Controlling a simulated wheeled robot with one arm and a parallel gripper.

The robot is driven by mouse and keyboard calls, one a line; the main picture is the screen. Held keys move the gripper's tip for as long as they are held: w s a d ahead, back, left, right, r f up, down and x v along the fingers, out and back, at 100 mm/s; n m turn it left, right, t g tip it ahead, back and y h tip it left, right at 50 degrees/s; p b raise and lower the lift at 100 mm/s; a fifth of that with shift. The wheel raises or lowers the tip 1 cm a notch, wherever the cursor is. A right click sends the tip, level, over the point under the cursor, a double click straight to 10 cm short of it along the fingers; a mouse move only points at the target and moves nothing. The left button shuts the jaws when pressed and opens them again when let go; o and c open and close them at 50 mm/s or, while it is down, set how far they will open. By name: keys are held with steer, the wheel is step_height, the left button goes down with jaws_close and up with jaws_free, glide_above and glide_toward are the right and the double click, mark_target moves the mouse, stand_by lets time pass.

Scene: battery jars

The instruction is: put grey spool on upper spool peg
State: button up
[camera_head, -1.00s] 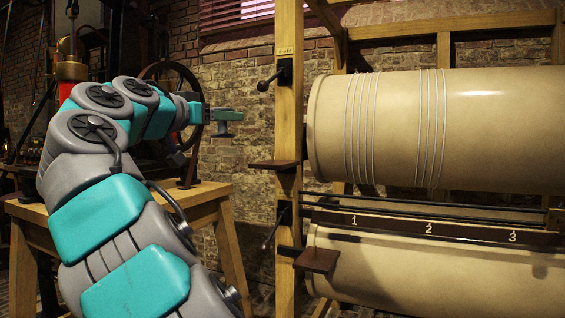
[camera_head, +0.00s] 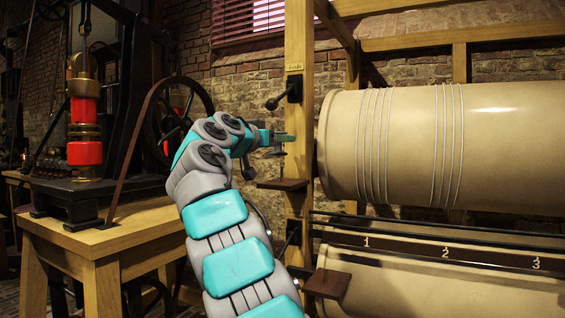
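My gripper (camera_head: 284,139) is at the end of my teal and grey arm, close to the wooden post. A small grey thing, which looks like the grey spool (camera_head: 275,154), shows at and just under the fingers, and the gripper appears shut on it. The fingers hide part of it. The upper spool peg (camera_head: 283,170) is a thin upright pin on a small brown shelf (camera_head: 283,185) on the post. The spool appears just above the pin, slightly left in the picture. I cannot tell whether they touch or how they line up in depth.
A lower brown shelf (camera_head: 327,284) with its own thin pin juts out below. A wooden table (camera_head: 120,235) with a red and brass machine (camera_head: 85,130) stands left.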

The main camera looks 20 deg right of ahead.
steer(key=shift+p+x, duration=0.3)
steer(key=shift+x, duration=0.85)
steer(key=shift+s+f+b, duration=0.15)
steer(key=shift+f+b, duration=0.55)
steer(key=shift+f, duration=0.35)
steer(key=shift+f+b, duration=0.55)
steer(key=shift+f, duration=2)
steer(key=o, duration=1.3)
steer(key=shift+a, duration=0.1)
steer(key=b+v, duration=0.1)
steer(key=v, duration=1.1)
